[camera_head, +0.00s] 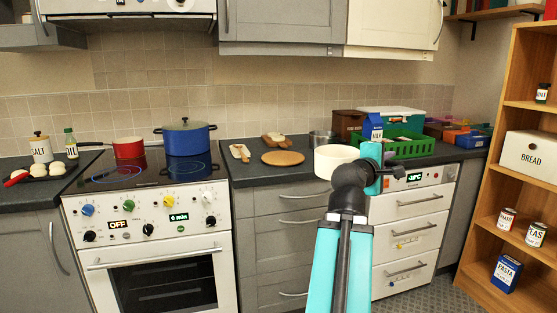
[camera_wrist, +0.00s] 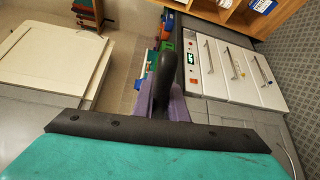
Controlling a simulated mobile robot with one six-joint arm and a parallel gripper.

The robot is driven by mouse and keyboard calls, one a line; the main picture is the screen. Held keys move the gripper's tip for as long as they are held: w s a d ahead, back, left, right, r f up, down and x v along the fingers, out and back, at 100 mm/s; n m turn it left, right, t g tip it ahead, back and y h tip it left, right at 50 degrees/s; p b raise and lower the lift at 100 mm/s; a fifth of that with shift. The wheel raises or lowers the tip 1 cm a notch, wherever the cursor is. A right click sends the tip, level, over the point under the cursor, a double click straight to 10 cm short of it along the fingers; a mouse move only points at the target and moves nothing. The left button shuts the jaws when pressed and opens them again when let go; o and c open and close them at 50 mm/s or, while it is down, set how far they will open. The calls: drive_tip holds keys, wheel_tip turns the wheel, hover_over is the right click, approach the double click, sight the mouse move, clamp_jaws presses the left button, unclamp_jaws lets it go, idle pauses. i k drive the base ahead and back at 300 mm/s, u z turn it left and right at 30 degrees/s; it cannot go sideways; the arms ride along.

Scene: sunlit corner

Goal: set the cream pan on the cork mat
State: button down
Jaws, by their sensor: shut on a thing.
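The cream pan (camera_head: 333,161) is upright, held by my gripper (camera_head: 376,168) in the head view. The gripper is shut on its dark handle, whose end (camera_head: 398,172) sticks out to the right. The handle also shows between the purple fingers of my gripper (camera_wrist: 168,98) in the wrist view; the pan's bowl is not seen there. The round cork mat (camera_head: 282,158) lies bare on the dark counter, left of the pan. The pan is apart from the mat and looks raised above the counter, but its exact height is hard to tell.
Left of the mat are a small board (camera_head: 240,153) and the hob with a red pot (camera_head: 129,148) and a blue pot (camera_head: 187,138). Behind the pan stand a grey pot (camera_head: 321,138), a milk carton (camera_head: 372,127) and a green crate (camera_head: 410,146). A wooden shelf (camera_head: 505,110) stands right.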

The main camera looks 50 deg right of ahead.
sight(294, 161)
drive_tip(key=i, duration=0.95)
